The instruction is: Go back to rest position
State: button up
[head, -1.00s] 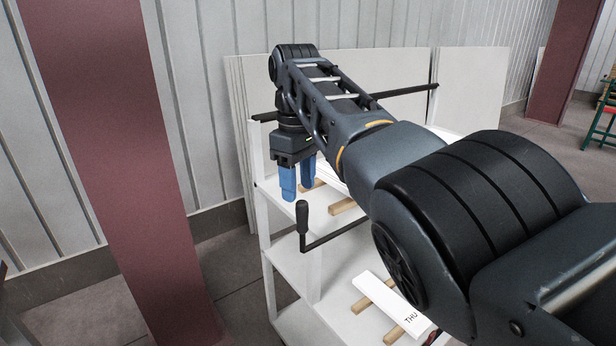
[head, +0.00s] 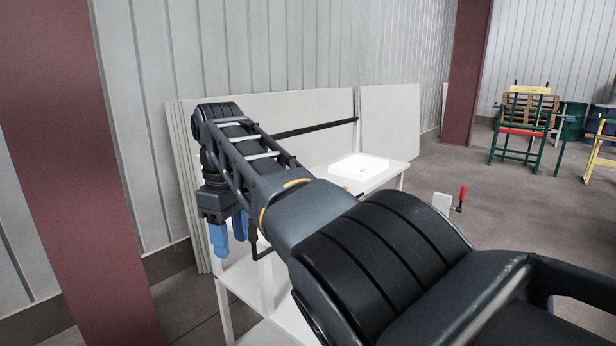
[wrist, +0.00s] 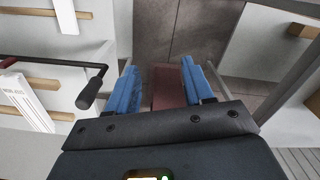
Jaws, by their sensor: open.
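My gripper (head: 231,238) points down at the left end of a white shelf unit (head: 224,300), with its two blue fingers apart. In the wrist view the blue fingers of my gripper (wrist: 160,88) stand open with nothing between them, only floor and a dark red surface beyond. My arm stretches across the head view and hides much of the shelf unit.
A black crank handle (wrist: 92,92) is close left of the fingers. A white block (head: 359,165) lies on the shelf top. Pale panels (head: 390,125) lean on the wall. A red post (head: 70,170) stands left; chairs (head: 525,130) stand far right.

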jog(key=s+d+f+m+t+y, duration=0.1)
jog(key=s+d+f+y, duration=0.15)
jog(key=f, duration=1.15)
jog(key=s+d+f+m+t+y, duration=0.15)
jog(key=s+f, duration=0.25)
jog(key=f, duration=1)
jog(key=s+d+f+m+t, duration=0.4)
jog(key=s+d+f, duration=0.65)
jog(key=s, duration=0.45)
jog(key=s+d+r+m+t+h, duration=0.15)
jog(key=s+d+r, duration=0.25)
jog(key=s+d, duration=0.45)
jog(key=s+d+r+m+t, duration=0.3)
jog(key=s+d+r, duration=0.15)
jog(key=s, duration=0.65)
jog(key=s+d+r+m+t+h, duration=0.1)
jog(key=s+d+r, duration=0.3)
jog(key=r, duration=0.6)
jog(key=s+d+r+m+t+h, duration=0.1)
jog(key=s+d+r+t, duration=0.2)
jog(key=s+r, duration=0.5)
jog(key=shift+s+d+r, duration=0.4)
jog(key=shift+d+r, duration=0.3)
jog(key=shift+r, duration=0.25)
